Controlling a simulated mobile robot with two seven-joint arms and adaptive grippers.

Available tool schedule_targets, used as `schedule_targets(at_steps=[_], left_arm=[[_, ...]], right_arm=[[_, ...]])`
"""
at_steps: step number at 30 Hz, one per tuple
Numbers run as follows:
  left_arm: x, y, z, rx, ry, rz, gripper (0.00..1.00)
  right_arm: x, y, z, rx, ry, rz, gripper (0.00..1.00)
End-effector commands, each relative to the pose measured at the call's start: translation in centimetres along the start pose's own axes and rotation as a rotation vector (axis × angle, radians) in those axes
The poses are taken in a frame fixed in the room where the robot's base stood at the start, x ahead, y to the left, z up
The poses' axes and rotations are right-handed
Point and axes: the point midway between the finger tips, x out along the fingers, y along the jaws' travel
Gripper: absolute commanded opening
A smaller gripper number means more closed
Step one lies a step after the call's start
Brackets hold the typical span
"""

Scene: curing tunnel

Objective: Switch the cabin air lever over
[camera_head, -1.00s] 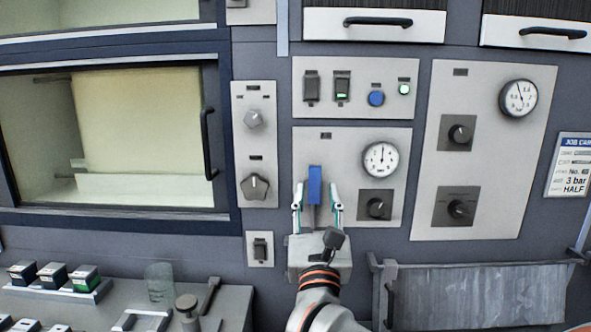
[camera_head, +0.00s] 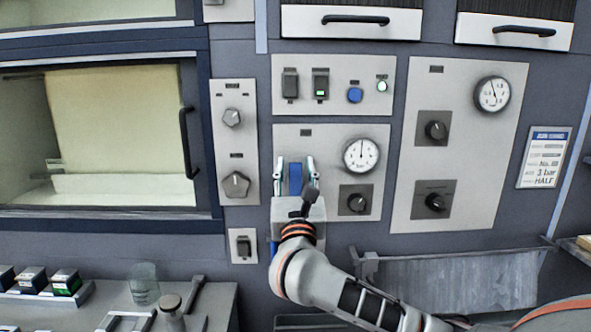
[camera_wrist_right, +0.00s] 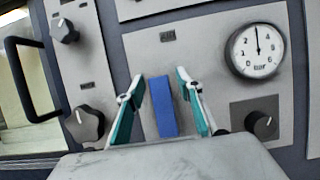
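The cabin air lever (camera_head: 295,178) is a blue upright handle on a light grey panel (camera_head: 335,133), left of a round gauge (camera_head: 361,155). It also shows in the right wrist view (camera_wrist_right: 163,105), nearly upright with a slight tilt. My right gripper (camera_head: 295,162) is open, with one finger on each side of the lever. In the right wrist view the fingers (camera_wrist_right: 153,84) stand apart, with a gap visible on both sides of the lever. The lever's lower end is hidden behind the gripper body. My left gripper is not in view.
A dark knob (camera_head: 355,200) sits under the gauge, right of my gripper. A narrow panel with two grey knobs (camera_head: 236,184) is to the left. A switch panel (camera_head: 333,102) is above. A glass jar (camera_head: 144,284) stands on the bench at lower left.

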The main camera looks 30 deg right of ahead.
Motion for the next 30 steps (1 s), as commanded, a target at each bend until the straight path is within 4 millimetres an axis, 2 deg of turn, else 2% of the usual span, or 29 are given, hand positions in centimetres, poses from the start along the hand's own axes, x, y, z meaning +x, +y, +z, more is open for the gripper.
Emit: schedule_targets(at_steps=[1, 4, 17, 23, 30], left_arm=[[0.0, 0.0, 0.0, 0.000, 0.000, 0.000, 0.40], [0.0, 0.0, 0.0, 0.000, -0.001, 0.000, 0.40], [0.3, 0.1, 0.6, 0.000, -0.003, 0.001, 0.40], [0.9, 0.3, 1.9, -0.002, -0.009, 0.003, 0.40], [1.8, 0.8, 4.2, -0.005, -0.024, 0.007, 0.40]], right_arm=[[0.0, 0.0, 0.0, 0.000, 0.000, 0.000, 0.26], [0.0, 0.0, 0.0, 0.000, 0.000, 0.000, 0.00], [-0.1, -0.3, -0.1, 0.048, 0.001, -0.020, 0.00], [-0.2, -1.0, -0.4, 0.160, 0.002, -0.066, 0.00], [-0.4, -2.2, -1.0, 0.360, 0.005, -0.148, 0.00]])
